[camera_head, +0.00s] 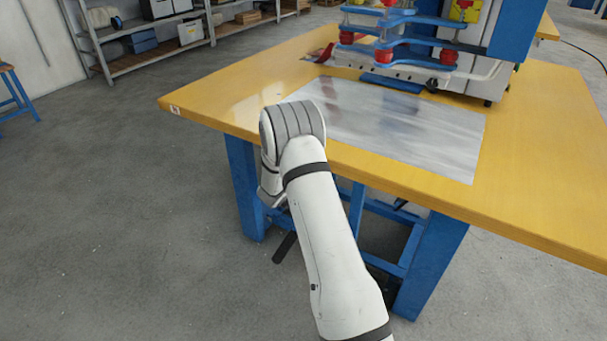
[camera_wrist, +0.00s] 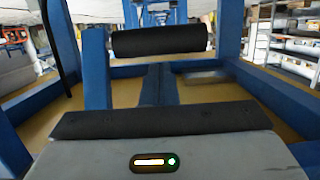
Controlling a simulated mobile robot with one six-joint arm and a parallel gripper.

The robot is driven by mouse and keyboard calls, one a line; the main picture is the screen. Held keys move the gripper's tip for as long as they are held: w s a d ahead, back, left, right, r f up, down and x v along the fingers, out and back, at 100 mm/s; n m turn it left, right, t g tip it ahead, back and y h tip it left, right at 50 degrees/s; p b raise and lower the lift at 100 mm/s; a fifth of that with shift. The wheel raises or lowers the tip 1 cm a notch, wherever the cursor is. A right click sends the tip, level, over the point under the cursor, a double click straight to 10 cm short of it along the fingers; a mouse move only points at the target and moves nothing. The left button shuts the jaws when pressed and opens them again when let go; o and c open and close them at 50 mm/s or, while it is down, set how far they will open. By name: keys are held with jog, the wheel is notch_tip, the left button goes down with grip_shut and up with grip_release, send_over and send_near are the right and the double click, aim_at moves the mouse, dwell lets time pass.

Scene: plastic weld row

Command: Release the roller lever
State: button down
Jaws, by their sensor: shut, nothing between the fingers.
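In the wrist view, a black cylindrical roller (camera_wrist: 160,41) lies crosswise above the middle, with blue metal bars behind and below it. It looks like the roller of the lever. How it joins the blue bars is not clear. My gripper (camera_wrist: 152,119) fills the bottom of that view as a dark bar on a grey body with a small light. It is shut with nothing held. A gap shows between it and the roller in the picture; the true distance is not clear. In the head view, my arm hides most of my gripper and the lever area.
A yellow table (camera_head: 540,190) on blue legs stands before me, with a metal sheet (camera_head: 400,125) on top. A blue press (camera_head: 420,30) stands at the table's back. Shelves (camera_head: 160,40) stand at the far left. The grey floor to the left is clear.

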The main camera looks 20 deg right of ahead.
jog(key=shift+x, duration=1.3)
jog(key=shift+s+r, duration=0.1)
